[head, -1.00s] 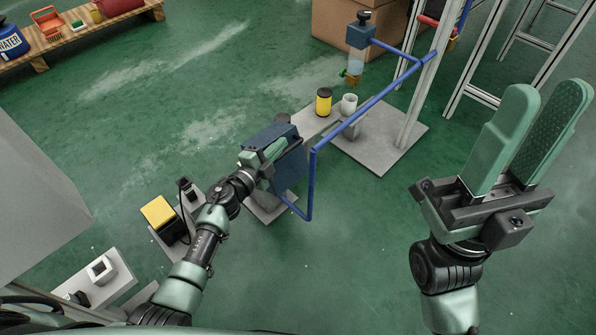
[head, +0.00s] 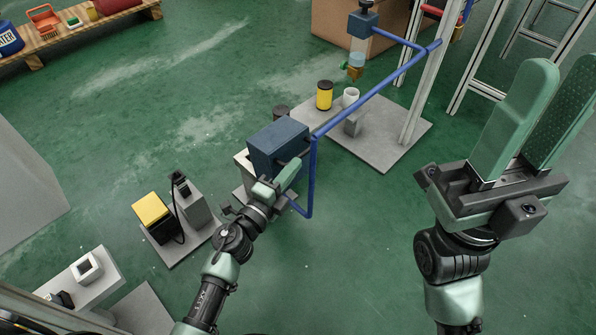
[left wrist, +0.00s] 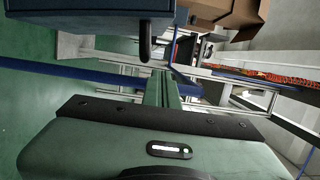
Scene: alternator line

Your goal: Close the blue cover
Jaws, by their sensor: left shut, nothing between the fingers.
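The blue cover (head: 277,146) is a dark blue box-like piece in the middle of the head view, beside a bent blue pipe. A dark knob or handle sticks out of its near right side. The cover also fills the top left of the left wrist view (left wrist: 85,20), with its black handle (left wrist: 146,42) pointing down. My left gripper (head: 290,172) is shut and empty at the cover's near right side, close to the handle; I cannot tell whether they touch. My right gripper (head: 541,105) is open and empty, raised at the right. The cover's underside is hidden.
The blue pipe (head: 370,101) runs from the cover to a metal post. A grey plate (head: 378,150) holds a yellow cylinder (head: 324,95) and a white cup (head: 350,96). A yellow-topped box (head: 152,209) stands left of my left arm. Open green floor lies around.

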